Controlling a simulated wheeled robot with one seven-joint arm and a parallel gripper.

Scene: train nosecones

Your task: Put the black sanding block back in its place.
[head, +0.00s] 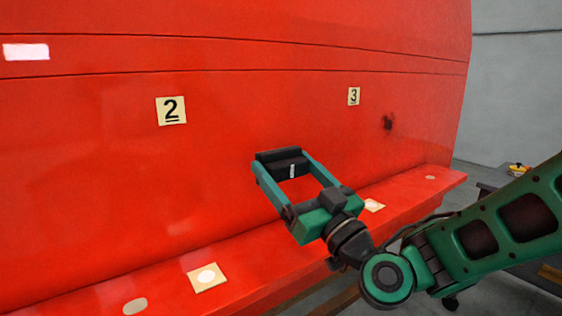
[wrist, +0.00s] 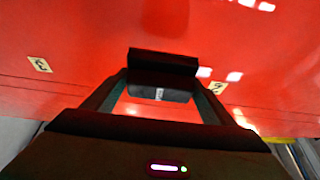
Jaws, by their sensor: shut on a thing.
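The black sanding block (head: 279,158) is held between the two green fingers of my gripper (head: 286,170) in the head view. It has a small white mark on its side. The gripper is in front of the red nosecone (head: 250,100), below and between labels 2 and 3. In the wrist view the block (wrist: 163,62) spans the ends of the fingers of my gripper (wrist: 162,88), with red surface behind it. I cannot tell whether the block touches the nosecone. I cannot make out the block's own place.
Label 2 (head: 171,110), label 3 (head: 353,96) and a dark smudge (head: 388,122) are on the nosecone. Its lower ledge (head: 265,262) carries pale square markers (head: 208,277). A dark table (head: 495,178) at the right, partly behind my arm, bears a small yellow and red thing (head: 518,168).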

